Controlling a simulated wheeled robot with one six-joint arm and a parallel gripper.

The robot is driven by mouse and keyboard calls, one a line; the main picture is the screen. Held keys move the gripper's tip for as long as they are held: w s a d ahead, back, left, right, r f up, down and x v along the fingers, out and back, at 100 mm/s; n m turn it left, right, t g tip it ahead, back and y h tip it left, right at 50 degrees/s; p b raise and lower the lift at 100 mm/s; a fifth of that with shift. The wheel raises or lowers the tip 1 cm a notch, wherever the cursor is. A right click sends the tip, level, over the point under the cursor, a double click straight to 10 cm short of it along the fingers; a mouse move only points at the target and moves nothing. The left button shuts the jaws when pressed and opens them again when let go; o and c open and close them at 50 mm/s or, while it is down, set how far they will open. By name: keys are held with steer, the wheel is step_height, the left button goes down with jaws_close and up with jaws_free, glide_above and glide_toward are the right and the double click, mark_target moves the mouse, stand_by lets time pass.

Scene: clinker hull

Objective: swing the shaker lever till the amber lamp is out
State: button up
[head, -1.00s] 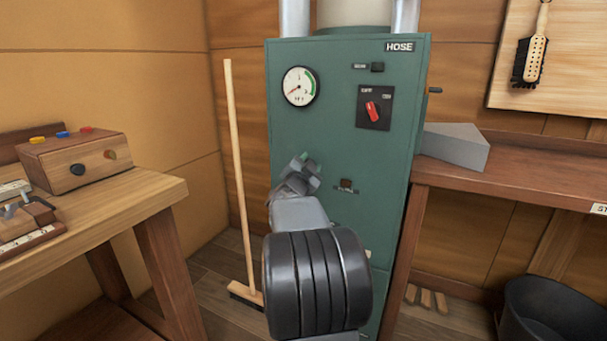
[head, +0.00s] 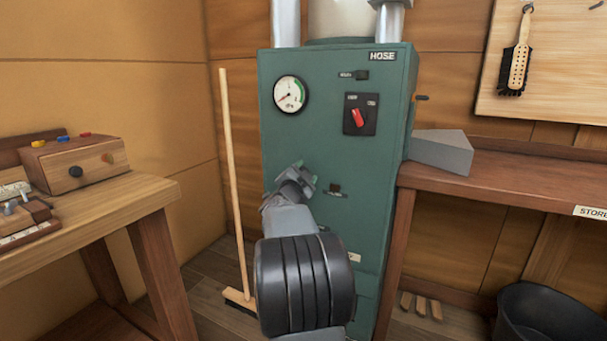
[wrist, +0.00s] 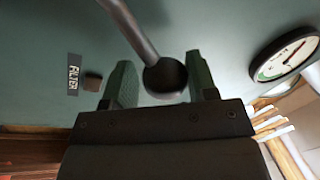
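The shaker lever (wrist: 142,32) shows in the wrist view as a grey rod ending in a dark round knob (wrist: 165,78). My gripper (wrist: 163,88) is open, with one green finger on each side of the knob; narrow gaps show beside it. In the head view my gripper (head: 290,183) is at the front of the green cabinet (head: 290,145) and my arm hides the lever. A small dull brown square (wrist: 92,82) sits by the FILTER label (wrist: 73,75); it also shows in the head view (head: 335,188). I cannot tell whether it is the amber lamp.
A dial gauge (head: 290,94) and red switch (head: 358,117) are on the cabinet. A broom (head: 231,180) stands left. A workbench (head: 110,207) and a shelf with a grey wedge (head: 441,151) flank the cabinet.

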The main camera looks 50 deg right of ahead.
steer(key=shift+o, duration=1.2)
steer(key=shift+w, duration=0.1)
steer(key=shift+a, duration=0.15)
steer(key=shift+a, duration=0.35)
steer(key=p+v, duration=0.2)
steer(key=v, duration=1.1)
steer(key=shift+p, duration=0.35)
